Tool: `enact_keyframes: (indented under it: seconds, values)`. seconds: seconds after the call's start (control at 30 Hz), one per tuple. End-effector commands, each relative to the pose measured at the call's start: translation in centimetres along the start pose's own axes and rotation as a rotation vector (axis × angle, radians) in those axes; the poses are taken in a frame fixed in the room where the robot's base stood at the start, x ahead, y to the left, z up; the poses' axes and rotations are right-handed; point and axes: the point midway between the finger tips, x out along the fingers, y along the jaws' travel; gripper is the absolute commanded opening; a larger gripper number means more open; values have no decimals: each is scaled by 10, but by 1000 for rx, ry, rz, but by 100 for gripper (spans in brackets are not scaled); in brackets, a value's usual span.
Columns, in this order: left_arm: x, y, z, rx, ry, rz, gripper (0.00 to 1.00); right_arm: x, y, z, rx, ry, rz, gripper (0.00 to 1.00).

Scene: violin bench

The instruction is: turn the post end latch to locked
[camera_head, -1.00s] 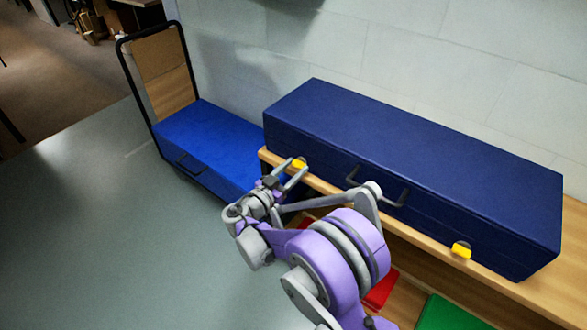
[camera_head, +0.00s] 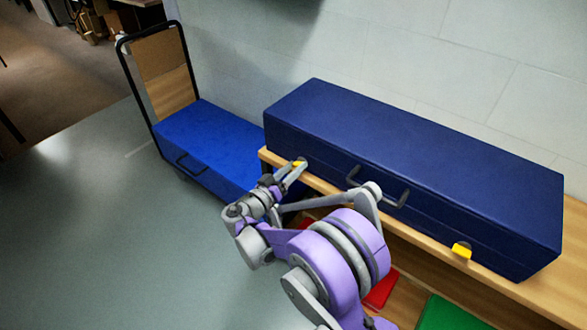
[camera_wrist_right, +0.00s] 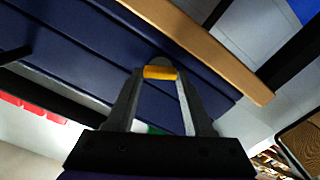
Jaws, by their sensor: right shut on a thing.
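A long dark blue case (camera_head: 420,165) lies shut on a wooden shelf. It has a yellow latch (camera_head: 297,164) near the left end of its front and a second yellow latch (camera_head: 462,250) near the right end. My right gripper (camera_head: 299,168) is shut on the left-end latch. In the right wrist view that latch (camera_wrist_right: 160,72) lies crosswise between the two fingertips, with its round dark mount just behind it. The fingers partly cover the latch in the head view. My left gripper is not in view.
A black handle (camera_head: 377,190) sticks out of the case front between the latches. A trolley with a bright blue case (camera_head: 205,140) stands at left. Red (camera_head: 381,290) and green (camera_head: 450,314) items lie below the wooden shelf (camera_head: 535,292). The floor at left is clear.

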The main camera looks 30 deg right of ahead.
Motion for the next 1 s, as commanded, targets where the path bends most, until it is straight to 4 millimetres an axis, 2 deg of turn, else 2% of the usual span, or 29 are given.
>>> enact_keyframes:
  seconds: [0.7, 1.0]
  values:
    - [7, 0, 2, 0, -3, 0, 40, 0, -3, 2, -677, -1, -1, 0]
    - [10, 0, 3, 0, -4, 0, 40, 0, -3, 2, -912, -1, -1, 0]
